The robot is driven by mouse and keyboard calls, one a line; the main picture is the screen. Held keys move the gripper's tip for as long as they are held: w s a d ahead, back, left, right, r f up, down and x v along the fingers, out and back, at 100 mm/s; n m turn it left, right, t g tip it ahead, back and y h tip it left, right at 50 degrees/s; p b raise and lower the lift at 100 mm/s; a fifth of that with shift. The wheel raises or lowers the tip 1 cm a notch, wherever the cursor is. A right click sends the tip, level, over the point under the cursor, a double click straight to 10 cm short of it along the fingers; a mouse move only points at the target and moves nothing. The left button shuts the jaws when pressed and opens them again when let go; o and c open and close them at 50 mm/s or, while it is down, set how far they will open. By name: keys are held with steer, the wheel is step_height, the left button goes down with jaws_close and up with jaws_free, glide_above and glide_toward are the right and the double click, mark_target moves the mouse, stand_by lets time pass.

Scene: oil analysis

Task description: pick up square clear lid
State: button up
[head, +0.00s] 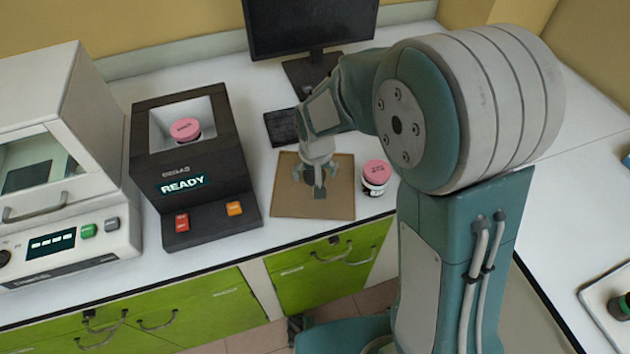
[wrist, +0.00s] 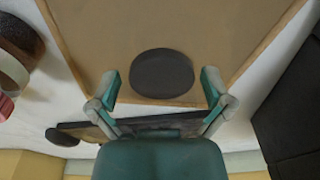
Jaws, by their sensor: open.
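I cannot make out a square clear lid in either view. My gripper (head: 319,186) is over the brown board (head: 288,204) on the white bench, pointing down. In the wrist view my gripper (wrist: 160,80) has its two fingers spread wide apart with nothing held between them. A dark round disc (wrist: 162,66) lies on the board (wrist: 108,25), and in this view it appears between and just beyond the fingertips. In the head view my gripper largely covers the disc.
A pink-capped jar (head: 375,178) stands beside the board's right edge. A black machine reading READY (head: 209,205) stands left, with a pink-topped jar (head: 186,130) in its recess. A white machine (head: 80,110) is further left.

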steer(key=shift+a, duration=0.15)
steer(key=c, duration=1.2)
